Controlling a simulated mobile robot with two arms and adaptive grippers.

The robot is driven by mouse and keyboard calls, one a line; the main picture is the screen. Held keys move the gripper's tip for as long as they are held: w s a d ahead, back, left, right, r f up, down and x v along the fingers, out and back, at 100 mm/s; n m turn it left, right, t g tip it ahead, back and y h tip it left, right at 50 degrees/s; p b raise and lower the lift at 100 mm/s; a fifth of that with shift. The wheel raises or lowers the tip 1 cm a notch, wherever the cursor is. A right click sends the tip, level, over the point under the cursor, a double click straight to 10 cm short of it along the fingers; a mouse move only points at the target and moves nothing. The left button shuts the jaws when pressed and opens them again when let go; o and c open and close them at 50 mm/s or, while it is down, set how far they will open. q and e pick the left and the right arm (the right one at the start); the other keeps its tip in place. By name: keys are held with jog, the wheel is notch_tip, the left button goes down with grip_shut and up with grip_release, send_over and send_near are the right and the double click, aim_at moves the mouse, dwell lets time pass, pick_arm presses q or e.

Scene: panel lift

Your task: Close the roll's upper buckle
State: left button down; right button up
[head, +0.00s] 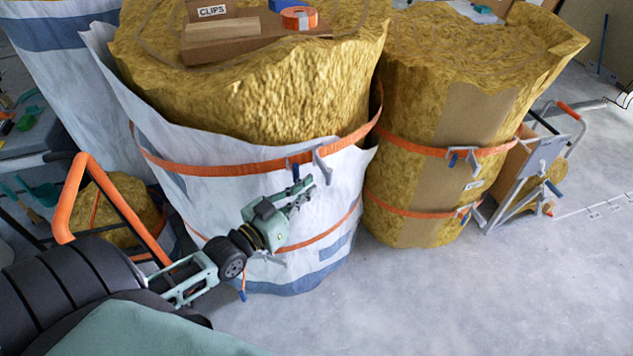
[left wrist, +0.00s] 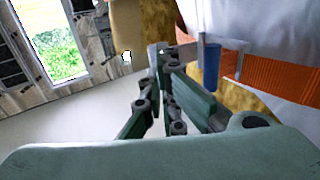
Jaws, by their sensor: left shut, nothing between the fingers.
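The near roll (head: 255,100) is yellow wool in a white wrap (head: 200,130), with an upper orange strap (head: 225,166) around it. The upper buckle (head: 320,162) is a grey metal piece on this strap, with a blue grip (head: 296,172) hanging beside it. In the left wrist view the blue grip (left wrist: 212,62) and grey buckle (left wrist: 232,44) stand just right of the fingers, before the strap (left wrist: 285,79). My left gripper (head: 308,184) is shut and empty, just below the buckle; its fingers (left wrist: 165,55) are together. Contact cannot be told. My right gripper is out of view.
A second yellow roll (head: 415,120) with orange straps stands close on the right. A folding cart (head: 535,165) stands beyond it. A lower orange strap (head: 325,230) circles the near roll. An orange-handled frame (head: 75,190) stands at left. The front right floor (head: 470,300) is clear.

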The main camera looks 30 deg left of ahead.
aim_at(324, 169)
pick_arm(q)
jog(key=shift+w+d, duration=0.15)
jog(key=shift+w, duration=0.75)
jog(key=shift+w+d, duration=0.15)
jog(key=shift+w, duration=0.75)
jog(key=shift+w+d+n+y+p, duration=0.15)
jog(key=shift+d+n+y+p, duration=0.15)
jog(key=shift+y+p, duration=0.3)
